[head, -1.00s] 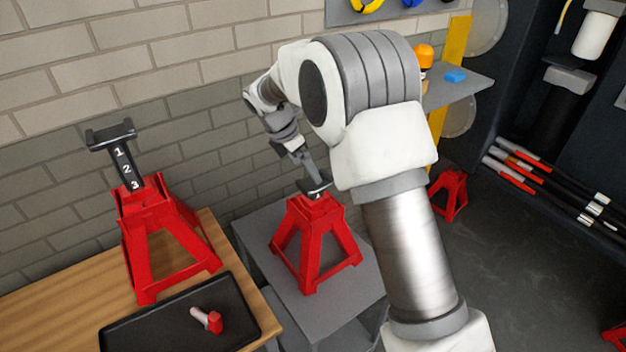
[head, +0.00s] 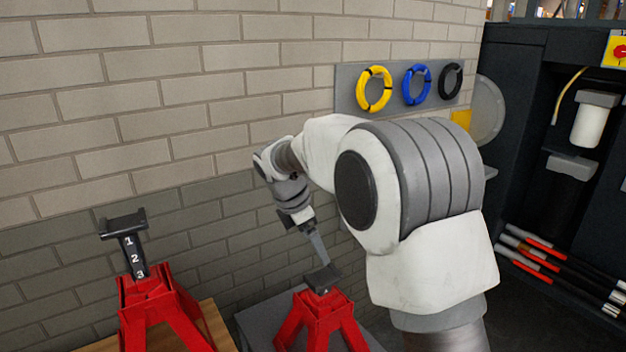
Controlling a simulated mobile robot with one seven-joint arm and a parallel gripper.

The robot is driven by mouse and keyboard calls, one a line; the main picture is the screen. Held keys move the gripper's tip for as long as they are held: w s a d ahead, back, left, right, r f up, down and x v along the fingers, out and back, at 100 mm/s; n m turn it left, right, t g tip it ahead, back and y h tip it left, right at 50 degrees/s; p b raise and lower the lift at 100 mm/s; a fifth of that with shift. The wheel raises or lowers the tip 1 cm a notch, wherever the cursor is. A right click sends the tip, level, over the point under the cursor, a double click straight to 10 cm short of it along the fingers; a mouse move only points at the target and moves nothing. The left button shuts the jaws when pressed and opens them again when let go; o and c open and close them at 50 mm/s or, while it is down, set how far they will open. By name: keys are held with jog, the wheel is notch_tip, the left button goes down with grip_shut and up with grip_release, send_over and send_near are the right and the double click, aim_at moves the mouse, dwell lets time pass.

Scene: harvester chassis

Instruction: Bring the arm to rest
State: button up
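My arm reaches from the lower right, over its bent elbow, down to my gripper (head: 322,258) near the middle of the head view. The gripper points down, with its finger end just above or at the black saddle of a red jack stand (head: 320,312). I see the fingers edge-on, so their opening does not show. I cannot tell whether they touch the saddle. The stand is upright, and its lower part is cut off by the frame.
Another red jack stand (head: 152,290), its black post numbered 1 2 3, stands at left on a wooden table (head: 215,322). A brick wall (head: 150,120) rises behind. Yellow (head: 374,70), blue and black coils hang on a grey panel. A dark cabinet (head: 520,130) is at right.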

jog(key=s+d+r+m+y, duration=0.2)
jog(key=s+d+r+m, duration=0.85)
jog(key=s, duration=0.35)
jog(key=s+d+f+m+t, duration=0.1)
jog(key=s+d+m, duration=0.1)
jog(key=s+m, duration=0.4)
jog(key=s+d+f+m+t+y, duration=0.1)
jog(key=s+d+m+t, duration=0.1)
jog(key=s+m, duration=0.4)
jog(key=shift+s+d+f, duration=0.15)
jog(key=shift+s, duration=2.45)
jog(key=shift+m, duration=0.25)
